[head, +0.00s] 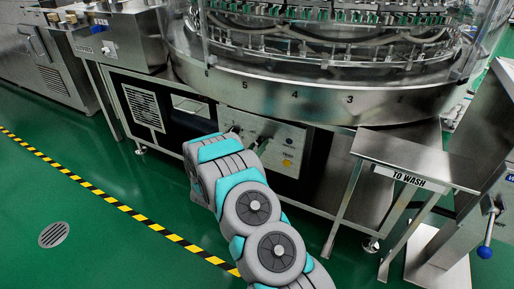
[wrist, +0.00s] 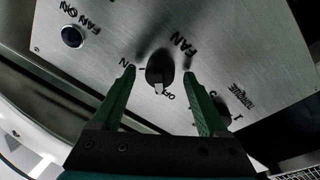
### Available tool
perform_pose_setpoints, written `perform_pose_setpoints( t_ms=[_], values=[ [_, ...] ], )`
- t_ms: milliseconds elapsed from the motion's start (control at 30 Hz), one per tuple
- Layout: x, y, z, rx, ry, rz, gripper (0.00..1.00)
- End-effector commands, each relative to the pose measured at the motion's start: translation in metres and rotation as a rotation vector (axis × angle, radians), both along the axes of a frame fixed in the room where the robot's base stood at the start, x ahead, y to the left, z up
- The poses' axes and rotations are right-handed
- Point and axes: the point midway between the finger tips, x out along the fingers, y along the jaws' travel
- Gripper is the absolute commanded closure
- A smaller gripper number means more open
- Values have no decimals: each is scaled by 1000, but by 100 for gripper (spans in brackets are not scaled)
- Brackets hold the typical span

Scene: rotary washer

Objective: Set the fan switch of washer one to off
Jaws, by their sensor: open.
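The fan switch (wrist: 160,68) is a round black knob with a white mark, on a brushed metal panel in the wrist view. Its white mark points down in the picture, close to the OFF lettering; the ON lettering is to the upper left. My gripper (wrist: 159,73) is open, its two green fingers on either side of the knob with gaps between; I cannot tell whether the tips reach the panel. In the head view the washer's control panel (head: 288,142) is below the round machine, and my arm hides my gripper and part of the panel.
A dark FAN ON lamp (wrist: 72,37) is at the upper left of the panel. A torque knob (wrist: 220,108) is close to the right finger. A metal TO WASH table (head: 400,155) stands right of the panel. Green floor is clear at left.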

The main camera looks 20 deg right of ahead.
Motion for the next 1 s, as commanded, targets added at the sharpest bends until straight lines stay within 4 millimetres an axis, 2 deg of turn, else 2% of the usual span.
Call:
perform_pose_setpoints(
  t_ms=[167,633,1000],
  values=[
    [-3,7,-1,0,-1,3,23],
    [-42,55,-10,0,2,2,23],
    [-48,61,-10,-1,0,1,23]
  ],
)
